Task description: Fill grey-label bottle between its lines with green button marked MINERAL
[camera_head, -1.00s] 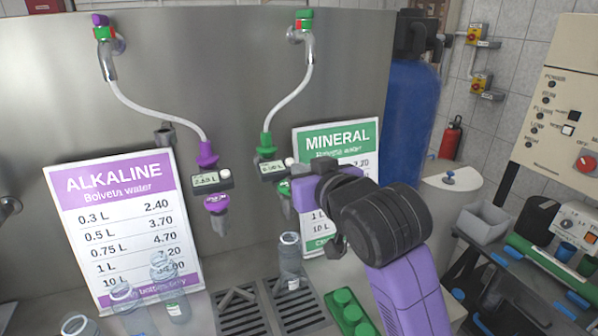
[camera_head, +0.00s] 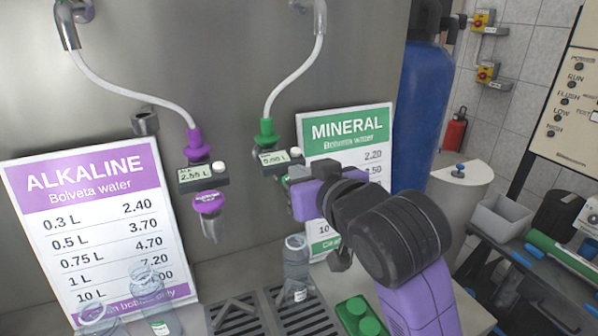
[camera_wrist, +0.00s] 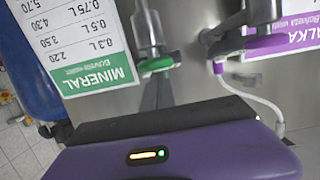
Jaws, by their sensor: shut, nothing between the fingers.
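A clear bottle (camera_head: 297,268) stands upright on the drain grate below the mineral tap. Its small label looks pale, with the colour hard to tell. The mineral tap's display (camera_head: 280,158) seems to read 0.00 L. The green button (camera_wrist: 158,64) shows in the wrist view on the tap's underside; in the head view my arm hides it. My gripper (camera_wrist: 157,86) is shut and empty, its dark fingers pointing up to just below the green button. I cannot tell whether they touch it. The green MINERAL sign (camera_head: 350,130) is behind my gripper.
Other clear bottles (camera_head: 150,297) stand at lower left. A green block with round caps (camera_head: 360,316) lies right of the grate. A blue tank (camera_head: 420,110) stands behind.

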